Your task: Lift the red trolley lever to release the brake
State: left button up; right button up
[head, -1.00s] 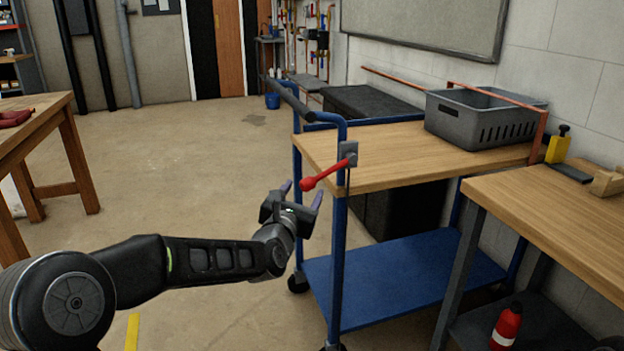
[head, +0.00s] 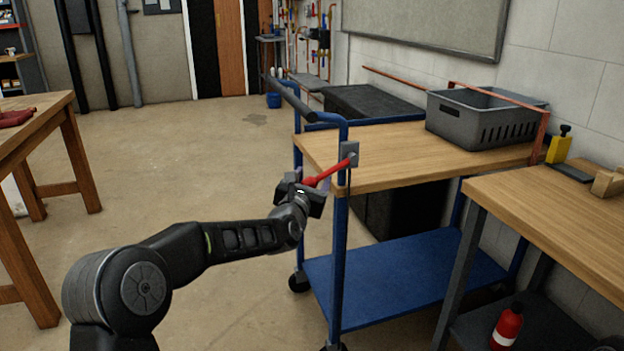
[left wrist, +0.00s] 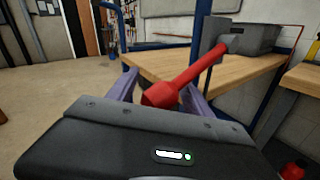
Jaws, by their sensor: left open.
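The red lever (head: 329,171) is fixed to a grey bracket (head: 349,153) on the blue corner post of the trolley (head: 400,172). It slants down and left from its pivot to a rounded knob. My left gripper (head: 304,184) is open at the knob end. The fingertips are partly hidden in the head view. My right gripper is not in view.
A grey crate (head: 480,120) stands on the trolley's wooden top, with a copper-coloured pipe frame over it. A wooden bench (head: 560,215) stands close on the right, with a red bottle (head: 507,326) below. Another table (head: 40,130) is at left. The floor between is clear.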

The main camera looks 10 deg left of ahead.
pick_arm(q)
grip_shut()
dwell(0.5)
jog(key=shift+r, duration=0.15)
